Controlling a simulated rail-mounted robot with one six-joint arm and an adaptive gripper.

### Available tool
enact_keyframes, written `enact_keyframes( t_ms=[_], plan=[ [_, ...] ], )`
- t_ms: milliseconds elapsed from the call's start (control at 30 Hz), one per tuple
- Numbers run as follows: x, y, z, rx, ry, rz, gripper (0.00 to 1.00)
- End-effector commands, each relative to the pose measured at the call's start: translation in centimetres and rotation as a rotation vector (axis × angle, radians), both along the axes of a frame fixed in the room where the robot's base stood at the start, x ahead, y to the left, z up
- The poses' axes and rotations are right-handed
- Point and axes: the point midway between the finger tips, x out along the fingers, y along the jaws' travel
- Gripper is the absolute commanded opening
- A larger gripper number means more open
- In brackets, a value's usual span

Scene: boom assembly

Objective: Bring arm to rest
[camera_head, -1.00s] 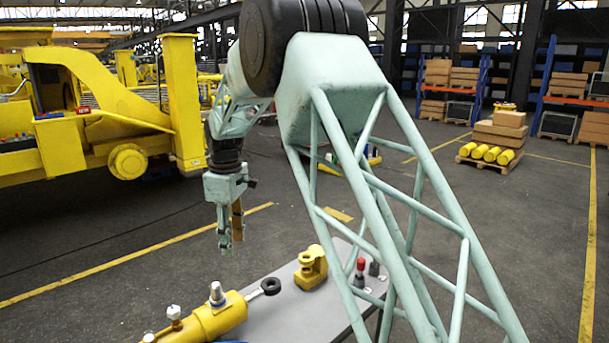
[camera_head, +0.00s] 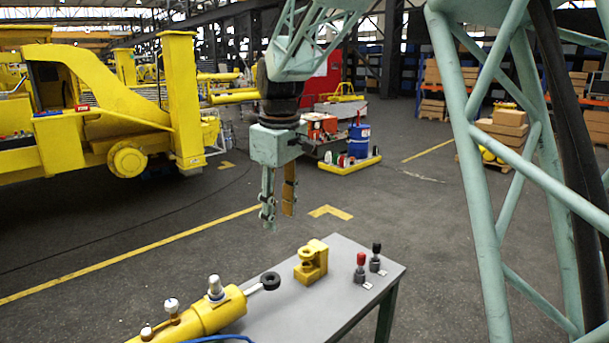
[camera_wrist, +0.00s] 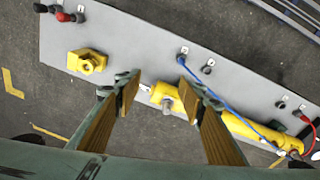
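My gripper (camera_head: 277,205) hangs pointing down above and behind the grey table, clear of everything on it. In the wrist view my gripper (camera_wrist: 155,92) shows two fingers with tan pads spread apart, with nothing between them. My pale green lattice arm links fill the right side of the head view.
The grey table (camera_head: 345,260) holds a yellow cylinder (camera_head: 205,318), a yellow clamp-like part (camera_head: 311,263) and red and black knobs (camera_head: 360,266). A yellow machine (camera_head: 85,110) stands at left. A yellow tray (camera_head: 348,164) with a blue container lies behind. The floor between is clear.

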Motion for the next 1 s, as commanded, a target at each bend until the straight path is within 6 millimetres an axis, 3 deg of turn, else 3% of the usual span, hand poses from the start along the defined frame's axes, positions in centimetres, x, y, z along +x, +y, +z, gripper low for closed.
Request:
enact_keyframes(
  t_ms=[500, 1000],
  plan=[
    [-6.8, -7.4, 3.6, 0.029, -0.035, -0.179, 0.37],
    [-14.3, -13.6, 5.3, 0.057, -0.065, -0.349, 0.37]
  ],
)
